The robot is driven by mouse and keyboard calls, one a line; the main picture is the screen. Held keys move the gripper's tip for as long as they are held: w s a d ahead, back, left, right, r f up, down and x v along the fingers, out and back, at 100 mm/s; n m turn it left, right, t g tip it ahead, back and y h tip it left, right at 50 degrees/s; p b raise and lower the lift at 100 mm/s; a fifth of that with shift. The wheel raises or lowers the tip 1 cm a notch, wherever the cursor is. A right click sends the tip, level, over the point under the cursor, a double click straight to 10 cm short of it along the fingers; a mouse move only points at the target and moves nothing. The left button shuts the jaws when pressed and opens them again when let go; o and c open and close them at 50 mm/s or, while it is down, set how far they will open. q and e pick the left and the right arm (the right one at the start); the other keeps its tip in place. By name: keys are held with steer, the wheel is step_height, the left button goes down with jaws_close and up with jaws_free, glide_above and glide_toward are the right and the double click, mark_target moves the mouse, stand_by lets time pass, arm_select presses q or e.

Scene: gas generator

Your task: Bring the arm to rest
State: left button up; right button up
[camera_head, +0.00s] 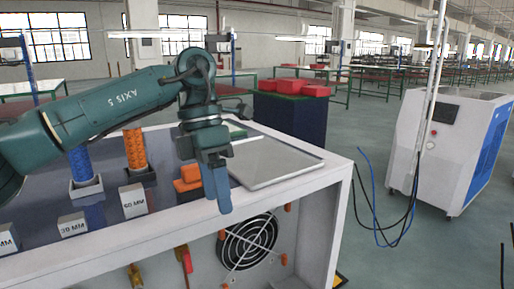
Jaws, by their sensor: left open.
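My left arm (105,110) comes in from the left, its green-grey links bent down at the wrist. My left gripper (217,190) points down over the front edge of the white workbench (290,184), with blue-grey fingers seen nearly side-on. I see nothing held between the fingers. My right gripper is out of view.
On the bench stand a blue cylinder (81,165), an orange cylinder (135,150), labelled blocks (134,201), orange blocks (188,180) and a flat grey tray (275,163). A fan (248,242) sits in the front. A white cabinet (445,150) and hanging cables (378,210) are right.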

arm_select(q)
steer(key=s+d+f+n+g+h, duration=0.2)
steer(key=s+d+f+n+h, duration=0.15)
steer(key=d+h, duration=0.55)
steer(key=s+d+f+n+g+h, duration=0.25)
steer(key=s+d+n+h, duration=0.2)
steer(key=d+h, duration=0.45)
steer(key=w+a+f+n+t+y, duration=0.3)
steer(key=a+f+n+t, duration=0.35)
steer(key=n+t, duration=0.6)
steer(key=w+a+f+n+t+y, duration=0.25)
steer(key=a+f+n+t, duration=0.35)
steer(key=n+t, duration=0.65)
steer(key=s+a+f+n+g+y, duration=0.2)
steer(key=s+a+f+n+y, duration=0.1)
steer(key=f, duration=0.5)
steer(key=s+a+f+n+g+y, duration=0.3)
steer(key=s+a+f+n+y, duration=0.1)
steer(key=f, duration=0.5)
steer(key=s+a+f+n+g+y, duration=0.3)
steer(key=s+a+f+n+y, duration=0.1)
steer(key=s+f, duration=0.4)
steer(key=s+a+n, duration=0.1)
steer(key=a, duration=0.1)
steer(key=shift+a+f+n, duration=0.15)
steer(key=shift+a+n, duration=0.15)
steer(key=shift+n, duration=0.1)
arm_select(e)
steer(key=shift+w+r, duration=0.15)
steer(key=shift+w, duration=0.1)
